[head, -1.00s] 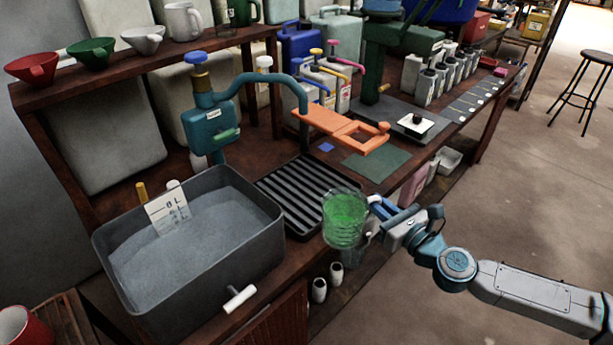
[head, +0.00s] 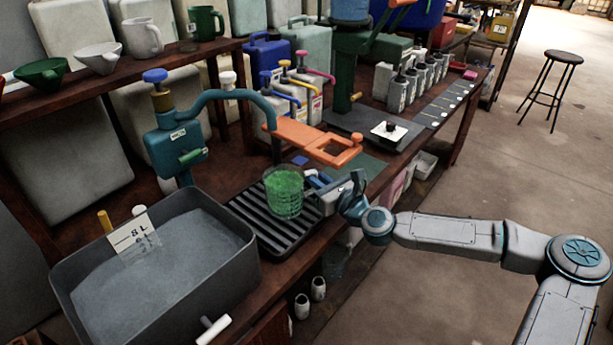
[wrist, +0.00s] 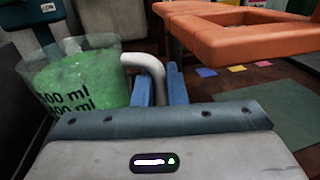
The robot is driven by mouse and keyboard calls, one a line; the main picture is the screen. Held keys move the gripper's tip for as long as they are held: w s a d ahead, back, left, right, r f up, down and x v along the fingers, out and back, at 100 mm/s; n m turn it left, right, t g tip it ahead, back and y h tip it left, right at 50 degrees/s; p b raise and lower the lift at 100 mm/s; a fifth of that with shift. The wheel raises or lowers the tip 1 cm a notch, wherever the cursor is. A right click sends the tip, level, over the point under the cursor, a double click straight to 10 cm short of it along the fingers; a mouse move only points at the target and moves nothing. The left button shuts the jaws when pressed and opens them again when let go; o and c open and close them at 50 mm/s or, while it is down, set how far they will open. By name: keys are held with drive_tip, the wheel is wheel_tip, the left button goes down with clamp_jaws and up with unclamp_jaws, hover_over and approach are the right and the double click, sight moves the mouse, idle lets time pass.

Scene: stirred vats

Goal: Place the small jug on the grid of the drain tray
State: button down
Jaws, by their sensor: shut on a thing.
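The small jug (head: 284,193) is clear and holds green liquid. My gripper (head: 316,183) is shut on its handle, at the jug's right side. In the head view the jug is upright over the right part of the black ribbed drain tray (head: 245,208). I cannot tell whether its base touches the grid. In the wrist view the jug (wrist: 78,80) is at the left, with "ml" marks on its wall. Its pale handle (wrist: 150,68) runs down to the blue fingers (wrist: 160,92), and the grip itself is partly hidden.
A grey vat (head: 160,280) stands left of the tray. An orange arm-like bracket (head: 310,137) juts out just behind and above the jug, close to it. A teal pump (head: 175,140) stands behind the tray. A green mat (head: 362,168) lies to the right.

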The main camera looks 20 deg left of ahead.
drive_tip(key=shift+w+a, duration=0.3)
drive_tip(key=shift+a, duration=0.15)
drive_tip(key=shift+w+a+f, duration=0.25)
drive_tip(key=shift+w+a, duration=0.15)
drive_tip(key=shift+a, duration=0.2)
drive_tip(key=shift+w+a+f, duration=0.25)
drive_tip(key=shift+w+a, duration=0.1)
drive_tip(key=shift+a, duration=0.25)
drive_tip(key=shift+d+f, duration=0.1)
drive_tip(key=shift+f, duration=0.1)
drive_tip(key=shift+f, duration=0.1)
drive_tip(key=shift+f+b, duration=0.15)
drive_tip(key=shift+b, duration=0.2)
drive_tip(key=c, duration=1.5)
unclamp_jaws()
drive_tip(key=shift+o, duration=0.2)
